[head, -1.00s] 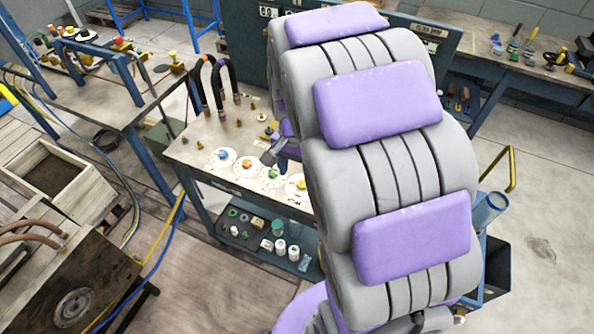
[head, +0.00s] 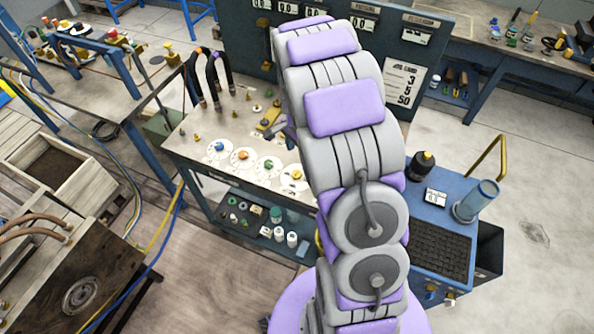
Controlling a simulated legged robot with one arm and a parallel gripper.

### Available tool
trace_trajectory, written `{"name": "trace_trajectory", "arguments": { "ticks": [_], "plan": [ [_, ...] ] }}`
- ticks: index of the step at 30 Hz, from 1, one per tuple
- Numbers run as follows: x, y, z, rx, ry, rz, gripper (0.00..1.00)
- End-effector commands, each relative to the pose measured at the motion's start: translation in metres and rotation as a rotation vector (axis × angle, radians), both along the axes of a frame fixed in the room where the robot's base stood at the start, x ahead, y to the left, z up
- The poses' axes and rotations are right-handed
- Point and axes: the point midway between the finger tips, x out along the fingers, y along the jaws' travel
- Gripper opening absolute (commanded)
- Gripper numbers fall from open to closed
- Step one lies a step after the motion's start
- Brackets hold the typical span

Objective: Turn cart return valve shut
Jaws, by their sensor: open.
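The cart's top (head: 190,150) carries a row of small valve knobs on round white dials. A blue knob (head: 219,147), an orange knob (head: 243,155), a green knob (head: 268,165) and a yellow knob (head: 296,175) show there. The labels are too small to tell which is the return valve. My gripper (head: 283,129) is open above the back of the cart top, behind the dial row, and seems apart from the knobs. My arm hides part of it and the cart's right end.
Two black hoses (head: 212,80) rise from the cart's back left. Bottles and small parts stand on its lower shelf (head: 240,215). A dark panel with displays (head: 365,25) stands behind. A blue cart (head: 440,215) with a cylinder is at the right. Hoses cross the floor at left.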

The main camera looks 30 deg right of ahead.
Motion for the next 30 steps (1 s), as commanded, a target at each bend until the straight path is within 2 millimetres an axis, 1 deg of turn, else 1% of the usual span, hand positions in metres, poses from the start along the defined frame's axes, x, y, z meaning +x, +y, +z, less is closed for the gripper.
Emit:
{"name": "trace_trajectory", "arguments": {
  "ticks": [1, 6, 12, 15, 21, 30],
  "plan": [
    [-0.001, 0.001, -0.012, 0.000, 0.003, 0.001, 0.60],
    [-0.002, 0.004, -0.047, -0.001, 0.006, 0.001, 0.60],
    [-0.002, 0.005, -0.080, -0.003, 0.004, 0.001, 0.60],
    [-0.001, 0.004, -0.093, -0.002, 0.003, 0.001, 0.60],
    [-0.001, 0.002, -0.105, 0.000, 0.002, 0.001, 0.60],
    [-0.001, 0.003, -0.106, -0.002, 0.001, 0.001, 0.59]
  ]
}}
